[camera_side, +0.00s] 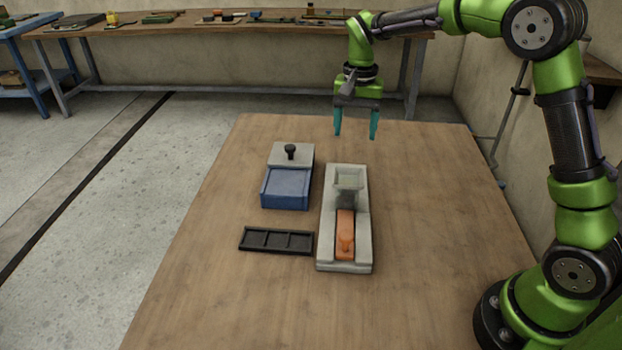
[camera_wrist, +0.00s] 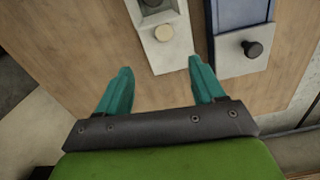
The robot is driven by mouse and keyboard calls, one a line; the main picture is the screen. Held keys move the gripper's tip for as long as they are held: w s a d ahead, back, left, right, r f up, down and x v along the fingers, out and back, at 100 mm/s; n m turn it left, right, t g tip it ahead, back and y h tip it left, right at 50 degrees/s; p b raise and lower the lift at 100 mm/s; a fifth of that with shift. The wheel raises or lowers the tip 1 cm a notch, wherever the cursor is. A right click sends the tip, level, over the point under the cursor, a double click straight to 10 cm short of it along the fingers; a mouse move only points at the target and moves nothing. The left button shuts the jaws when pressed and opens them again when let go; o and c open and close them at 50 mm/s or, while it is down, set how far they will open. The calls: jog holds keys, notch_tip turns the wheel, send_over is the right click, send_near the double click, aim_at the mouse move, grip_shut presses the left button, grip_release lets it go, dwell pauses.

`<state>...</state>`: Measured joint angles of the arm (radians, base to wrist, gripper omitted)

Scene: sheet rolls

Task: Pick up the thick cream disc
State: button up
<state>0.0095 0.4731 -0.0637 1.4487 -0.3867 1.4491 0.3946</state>
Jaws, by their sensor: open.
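The cream disc (camera_wrist: 163,32) lies on the near end of a grey base (camera_wrist: 170,55) in the wrist view, beside a dark-mouthed hopper (camera_wrist: 158,8). I cannot make out the disc in the side view, where the hopper (camera_side: 348,180) stands at the far end of the same grey base (camera_side: 345,267). My gripper (camera_side: 356,135) is open and empty, fingers pointing down, above the table beyond that end. In the wrist view my gripper (camera_wrist: 160,66) has its two teal fingers apart, with the disc ahead of the gap and not between them.
An orange slider (camera_side: 345,235) sits in the grey base. Left of it stands a blue-topped unit (camera_side: 286,188) with a grey plate and black knob (camera_side: 291,151). A black sectioned tray (camera_side: 276,240) lies in front of that unit. The wooden table (camera_side: 440,200) is clear to the right.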

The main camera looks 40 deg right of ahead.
notch_tip(320, 180, down, 9)
jog(key=shift+f, duration=0.1)
jog(key=shift+w+a+f, duration=0.15)
jog(key=shift+f, duration=1.25)
jog(key=shift+w+a+f, duration=0.15)
jog(key=shift+f, duration=1.2)
jog(key=c, duration=1.1)
